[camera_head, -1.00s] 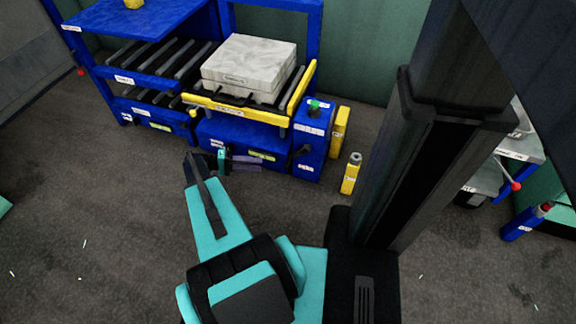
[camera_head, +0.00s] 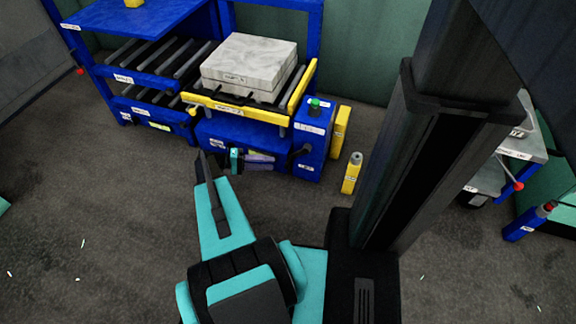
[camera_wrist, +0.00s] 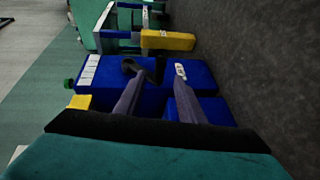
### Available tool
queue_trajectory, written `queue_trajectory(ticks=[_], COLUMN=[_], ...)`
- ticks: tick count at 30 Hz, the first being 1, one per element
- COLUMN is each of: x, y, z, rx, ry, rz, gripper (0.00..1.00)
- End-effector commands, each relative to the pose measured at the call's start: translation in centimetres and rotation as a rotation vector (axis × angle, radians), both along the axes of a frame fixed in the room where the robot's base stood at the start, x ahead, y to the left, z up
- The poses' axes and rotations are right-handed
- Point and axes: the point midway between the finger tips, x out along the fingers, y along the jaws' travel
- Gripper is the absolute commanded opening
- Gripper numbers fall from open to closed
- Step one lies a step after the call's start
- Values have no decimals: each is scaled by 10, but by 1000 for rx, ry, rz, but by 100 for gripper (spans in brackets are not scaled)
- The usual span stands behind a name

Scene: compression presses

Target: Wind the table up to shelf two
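The lift table is a blue unit with a yellow-edged roller top (camera_head: 236,107). A grey block (camera_head: 247,62) rests on the rollers. A dark crank handle (camera_head: 301,152) is on the blue base's front, near its right end; it also shows in the wrist view (camera_wrist: 129,66). My gripper (camera_head: 275,162) is low before the base, fingers pointing right, just short of the crank. In the wrist view my gripper (camera_wrist: 160,76) has its two fingers apart with nothing between them. The crank is by the left fingertip; whether they touch is unclear. A blue rack with roller shelves (camera_head: 150,80) stands left; its labels are too small to read.
A blue box with a green button (camera_head: 314,105) stands at the table's right end. A yellow post (camera_head: 352,175) stands on the floor beside it. A bench (camera_head: 520,140) with a red-knobbed lever is at the right. The floor in front is clear.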

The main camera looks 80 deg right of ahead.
Motion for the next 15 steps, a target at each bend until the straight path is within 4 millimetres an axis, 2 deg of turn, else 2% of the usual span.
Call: queue_trajectory(ticks=[3, 15], x=[-19, -72], y=[-2, -13], z=[-4, -12], rx=[0, 0], ry=[1, 0], rz=[-2, -3], gripper=[36, 36])
